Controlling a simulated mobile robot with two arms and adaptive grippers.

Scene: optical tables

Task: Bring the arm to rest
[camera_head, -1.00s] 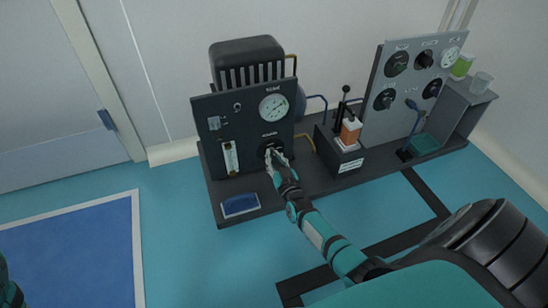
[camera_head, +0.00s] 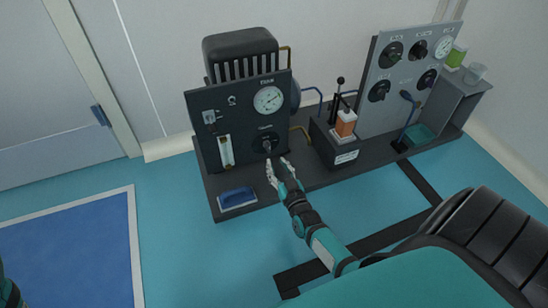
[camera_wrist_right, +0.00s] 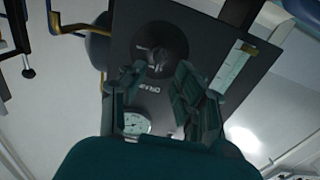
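My right gripper (camera_head: 279,170) is open and empty, with its fingers spread just in front of the dark panel (camera_head: 240,112). A round black knob (camera_head: 266,143) on that panel sits just beyond the fingertips, and a small gap seems to separate them. In the right wrist view my two fingers (camera_wrist_right: 158,92) stand apart, with the knob (camera_wrist_right: 160,54) beyond them and nothing between them. Only a bit of my left arm shows at the lower left edge of the head view; its gripper is out of frame.
The panel carries a gauge (camera_head: 268,99) and a flow tube (camera_head: 227,150). A blue tray (camera_head: 237,198) lies at the bench's front left. To the right stand an orange-and-white block (camera_head: 346,123), a lever (camera_head: 340,92) and a grey knob panel (camera_head: 405,75). The floor in front has free room.

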